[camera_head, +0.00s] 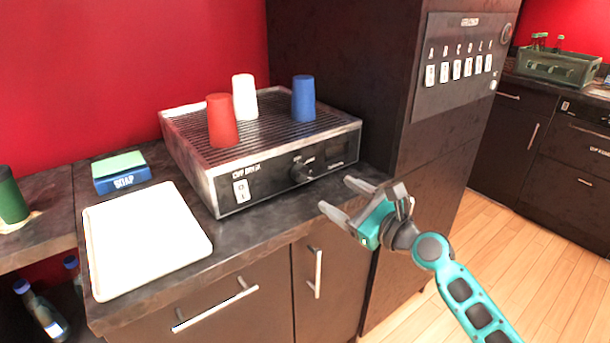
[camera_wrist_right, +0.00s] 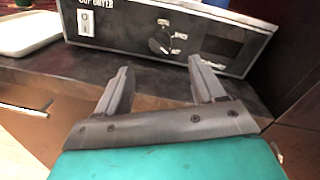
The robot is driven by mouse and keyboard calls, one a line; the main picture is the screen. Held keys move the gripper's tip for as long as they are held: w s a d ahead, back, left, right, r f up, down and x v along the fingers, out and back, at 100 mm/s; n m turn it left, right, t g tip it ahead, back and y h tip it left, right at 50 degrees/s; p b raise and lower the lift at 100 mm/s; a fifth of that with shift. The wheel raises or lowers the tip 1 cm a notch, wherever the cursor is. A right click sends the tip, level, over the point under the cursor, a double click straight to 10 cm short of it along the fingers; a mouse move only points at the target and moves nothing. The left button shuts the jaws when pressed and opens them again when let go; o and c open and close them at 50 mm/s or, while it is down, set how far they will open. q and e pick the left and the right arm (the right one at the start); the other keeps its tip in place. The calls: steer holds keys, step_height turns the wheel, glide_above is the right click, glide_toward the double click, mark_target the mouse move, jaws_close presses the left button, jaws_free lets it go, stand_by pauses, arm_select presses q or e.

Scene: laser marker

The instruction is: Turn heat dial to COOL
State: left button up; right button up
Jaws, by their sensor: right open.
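The heat dial (camera_head: 301,171) is a dark round knob on the front panel of the cup dryer (camera_head: 226,177), right of a white switch (camera_head: 241,190). It also shows in the right wrist view (camera_wrist_right: 160,42), with small labels around it that are too blurred to read surely. My right gripper (camera_head: 338,197) is open and empty, in front of the dryer and to the right of and below the dial, apart from it. In the right wrist view its two fingers (camera_wrist_right: 160,78) point toward the panel, with the dial beyond the gap between them. My left gripper is not in view.
Red (camera_head: 222,120), white (camera_head: 244,97) and blue (camera_head: 303,98) cups stand on the dryer's ribbed top. A white tray (camera_head: 146,236) and a soap box (camera_head: 121,172) lie to the left. A tall dark cabinet (camera_head: 400,170) with a switch panel (camera_head: 462,65) stands on the right.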

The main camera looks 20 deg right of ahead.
mark_target(306, 176)
steer(key=b+x, duration=0.1)
steer(key=x, duration=0.9)
steer(key=shift+w+a, duration=0.15)
steer(key=shift+w, duration=0.2)
steer(key=c, duration=1)
steer(key=shift+c, duration=0.2)
